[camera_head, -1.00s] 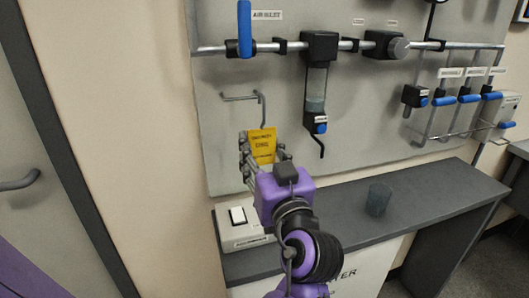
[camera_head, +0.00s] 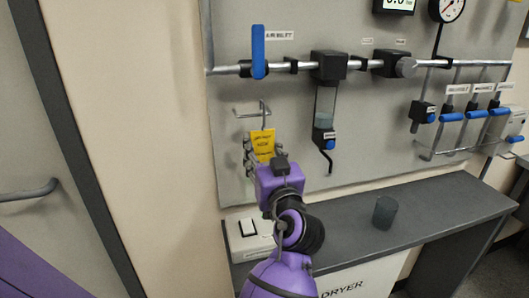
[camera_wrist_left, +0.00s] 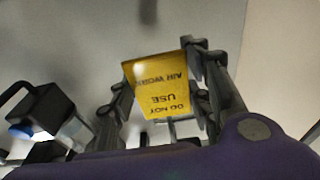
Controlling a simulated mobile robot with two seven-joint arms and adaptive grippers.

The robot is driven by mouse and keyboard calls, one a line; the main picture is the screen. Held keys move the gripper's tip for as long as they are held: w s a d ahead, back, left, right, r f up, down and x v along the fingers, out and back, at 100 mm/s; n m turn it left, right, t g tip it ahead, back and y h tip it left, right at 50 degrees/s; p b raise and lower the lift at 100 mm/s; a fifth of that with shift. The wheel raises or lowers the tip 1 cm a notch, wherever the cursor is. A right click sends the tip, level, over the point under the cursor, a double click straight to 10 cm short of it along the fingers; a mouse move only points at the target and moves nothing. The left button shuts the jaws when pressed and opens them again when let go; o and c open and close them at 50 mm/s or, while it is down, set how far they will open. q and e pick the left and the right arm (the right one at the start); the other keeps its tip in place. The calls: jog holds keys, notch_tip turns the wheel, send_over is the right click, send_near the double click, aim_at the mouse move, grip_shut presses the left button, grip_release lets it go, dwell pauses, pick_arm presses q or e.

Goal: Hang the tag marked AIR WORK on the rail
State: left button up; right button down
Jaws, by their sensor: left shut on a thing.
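A yellow tag (camera_head: 262,145) is held in my left gripper (camera_head: 262,157) in front of the grey panel. In the left wrist view the tag (camera_wrist_left: 158,85) shows upside down, reading DO NOT USE and AIR WORK, between the gripper's fingers (camera_wrist_left: 155,80). The gripper is shut on it. A thin wire rail (camera_head: 248,114) with bent ends sticks out from the panel just above the tag in the head view. The tag's top overlaps the lower end of the rail's wire there; I cannot tell whether they touch. My right gripper is not in view.
A horizontal pipe (camera_head: 290,67) with a blue-handled valve (camera_head: 258,50) runs above. A filter bowl (camera_head: 325,105) hangs right of the rail.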

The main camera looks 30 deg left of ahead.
pick_arm(q)
jog(key=shift+w+a+r, duration=0.1)
jog(key=shift+w+a, duration=0.4)
jog(key=shift+a, duration=0.05)
jog(key=shift+f+b, duration=0.75)
jog(key=shift+f, duration=0.45)
jog(key=o, duration=1)
